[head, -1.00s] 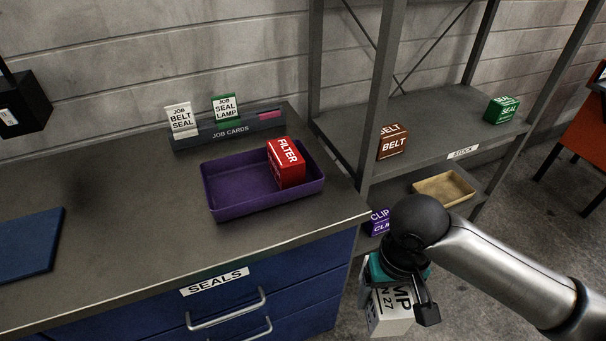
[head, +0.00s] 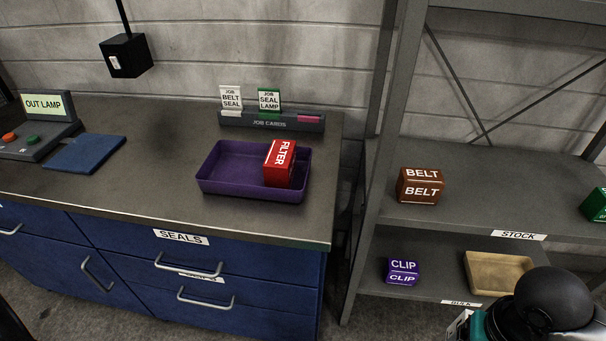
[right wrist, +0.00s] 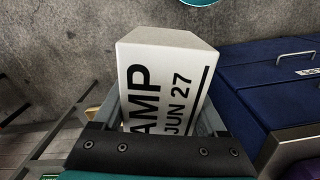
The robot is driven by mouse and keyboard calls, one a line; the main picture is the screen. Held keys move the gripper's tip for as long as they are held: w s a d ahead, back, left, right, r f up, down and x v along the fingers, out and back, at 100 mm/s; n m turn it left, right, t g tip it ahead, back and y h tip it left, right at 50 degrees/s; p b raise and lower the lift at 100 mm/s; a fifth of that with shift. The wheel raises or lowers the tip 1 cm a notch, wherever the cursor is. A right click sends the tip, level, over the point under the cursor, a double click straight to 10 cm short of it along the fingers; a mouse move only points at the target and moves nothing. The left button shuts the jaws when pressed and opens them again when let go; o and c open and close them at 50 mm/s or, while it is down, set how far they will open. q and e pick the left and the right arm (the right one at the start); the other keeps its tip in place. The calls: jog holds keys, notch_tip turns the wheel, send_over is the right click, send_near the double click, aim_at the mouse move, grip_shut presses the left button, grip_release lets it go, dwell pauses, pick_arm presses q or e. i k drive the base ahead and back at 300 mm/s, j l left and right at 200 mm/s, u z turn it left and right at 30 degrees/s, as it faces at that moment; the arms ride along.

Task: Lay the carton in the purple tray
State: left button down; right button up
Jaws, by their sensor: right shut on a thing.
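The purple tray (head: 225,182) sits on the grey bench top with a red FILTER carton (head: 279,163) standing in its right part; its left part is empty. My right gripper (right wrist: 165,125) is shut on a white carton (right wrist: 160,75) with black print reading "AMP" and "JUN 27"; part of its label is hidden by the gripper. In the head view the gripper is at the lower right, low in front of the shelf, with only a sliver of the white carton (head: 460,326) showing. The carton is well away from the tray. My left gripper is not in view.
A job card holder (head: 270,122) stands behind the tray. A blue pad (head: 85,153) and a control box (head: 38,140) reading OUT LAMP are at left. The shelf (head: 470,215) at right holds brown BELT (head: 420,186), purple CLIP (head: 402,271) and green (head: 596,205) cartons, and a tan tray (head: 497,272).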

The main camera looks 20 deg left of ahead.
aim_at(235, 173)
jog(key=l+u, duration=0.1)
jog(key=u, duration=1.3)
